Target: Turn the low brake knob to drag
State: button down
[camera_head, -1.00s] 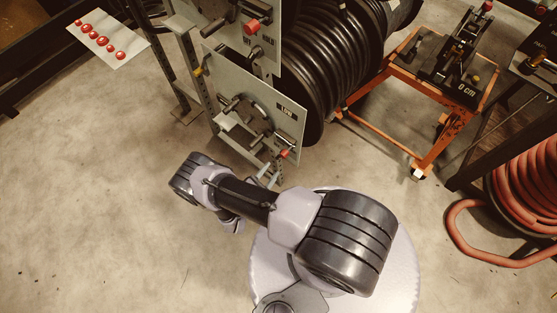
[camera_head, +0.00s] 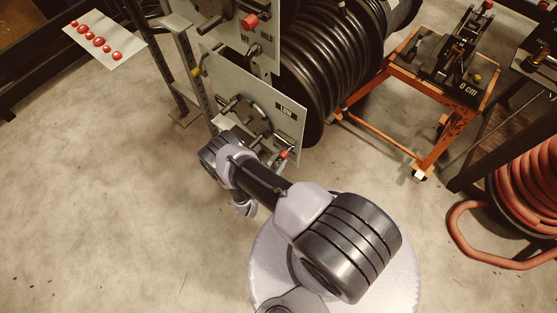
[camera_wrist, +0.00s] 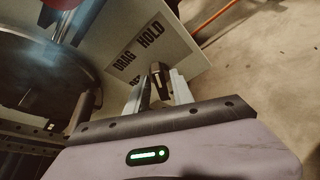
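The low brake knob (camera_head: 284,155) shows its red end at the lower right of the panel marked LOW (camera_head: 290,125) in the head view. In the wrist view a dark knob with a brownish tip (camera_wrist: 156,74) stands between the two fingers of my gripper (camera_wrist: 160,88), beside a plate marked DRAG and HOLD (camera_wrist: 147,48). The fingers are apart, one on each side of it; I cannot tell whether either touches it. In the head view my wrist is just below the panel and the fingers are hidden. The knob's pointing direction is unclear.
A handwheel (camera_head: 245,115) sits on the LOW panel, left of the brake knob. Above is an upper panel with another red knob (camera_head: 249,21). The black hose reel (camera_head: 330,60) and an orange cart (camera_head: 425,150) stand to the right.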

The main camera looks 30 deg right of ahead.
jog(key=n+g+b, duration=0.2)
jog(key=b, duration=0.1)
jog(key=shift+w+a+f+n, duration=0.1)
jog(key=shift+w+f+n, duration=0.05)
jog(key=shift+w+n, duration=0.15)
jog(key=n+g+b, duration=0.1)
jog(key=b, duration=0.1)
jog(key=shift+n+h+b, duration=0.3)
jog(key=shift+n+b, duration=0.05)
jog(key=shift+n, duration=0.05)
jog(key=shift+w+n+g+h+b, duration=0.15)
jog(key=shift+n+g+h+b, duration=0.15)
jog(key=shift+n+g+b, duration=0.35)
jog(key=shift+w+a+n+g+h, duration=0.1)
jog(key=shift+n+g+h, duration=0.35)
jog(key=shift+n, duration=0.6)
jog(key=c, duration=1.4)
grip_release()
jog(key=shift+c, duration=0.2)
